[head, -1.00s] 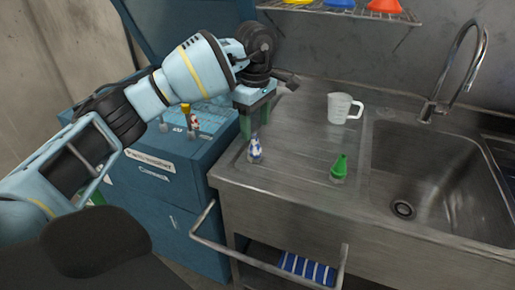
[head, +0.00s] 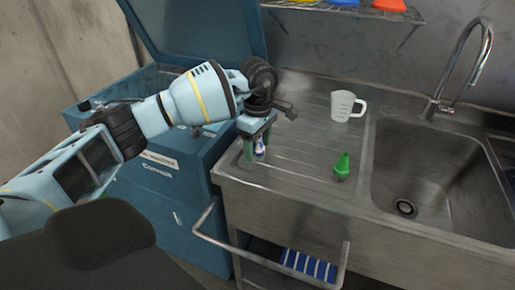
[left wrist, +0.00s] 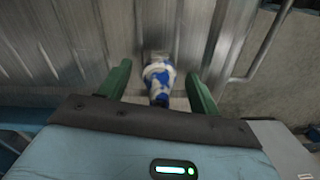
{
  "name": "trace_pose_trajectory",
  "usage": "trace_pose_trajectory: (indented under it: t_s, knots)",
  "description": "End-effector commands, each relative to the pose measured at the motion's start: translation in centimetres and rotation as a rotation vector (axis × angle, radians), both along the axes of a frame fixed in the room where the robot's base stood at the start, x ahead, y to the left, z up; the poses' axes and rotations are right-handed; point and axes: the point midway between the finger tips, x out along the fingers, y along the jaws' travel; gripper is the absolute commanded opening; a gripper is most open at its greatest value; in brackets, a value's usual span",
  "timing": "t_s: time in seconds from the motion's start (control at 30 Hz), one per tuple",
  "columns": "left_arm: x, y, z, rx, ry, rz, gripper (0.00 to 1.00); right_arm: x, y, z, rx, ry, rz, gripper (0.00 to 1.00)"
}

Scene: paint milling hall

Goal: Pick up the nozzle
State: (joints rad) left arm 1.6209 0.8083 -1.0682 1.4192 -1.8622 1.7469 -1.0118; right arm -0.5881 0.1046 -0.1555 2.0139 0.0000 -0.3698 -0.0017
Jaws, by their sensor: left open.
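A small blue-and-white piece, which looks like the nozzle (head: 260,146), stands on the left end of the steel drainboard. My left gripper (head: 257,150) is over it, with its green fingers pointing down, open. In the left wrist view the nozzle (left wrist: 158,84) lies between the two open fingers (left wrist: 157,73), with a gap on each side. The fingers partly hide it in the head view. A similarly small green piece (head: 342,167) stands further right on the drainboard. My right gripper is not in view.
A white measuring jug (head: 346,106) stands at the back of the drainboard. The sink (head: 430,175) with its tall tap (head: 470,65) is at the right. A blue cabinet (head: 170,200) adjoins at the left. A towel rail (head: 280,268) runs along the front.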

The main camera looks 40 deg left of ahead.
Motion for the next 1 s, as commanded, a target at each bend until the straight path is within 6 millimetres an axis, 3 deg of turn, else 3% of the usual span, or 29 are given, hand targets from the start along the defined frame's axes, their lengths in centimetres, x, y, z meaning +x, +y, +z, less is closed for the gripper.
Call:
trace_pose_trajectory:
  t_s: [0.1,0.47,0.77,1.0]
  knots:
    - [0.0,0.0,0.0,0.0,0.0,0.0,0.6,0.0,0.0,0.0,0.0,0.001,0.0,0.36]
    - [0.0,0.0,0.0,0.0,0.0,0.0,0.14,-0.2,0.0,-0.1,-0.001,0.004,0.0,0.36]
    - [0.0,0.0,0.2,0.0,-0.001,0.0,0.14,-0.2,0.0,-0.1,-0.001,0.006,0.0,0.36]
    - [0.1,0.0,2.0,0.0,-0.003,0.0,0.14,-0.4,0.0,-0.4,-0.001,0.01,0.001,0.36]
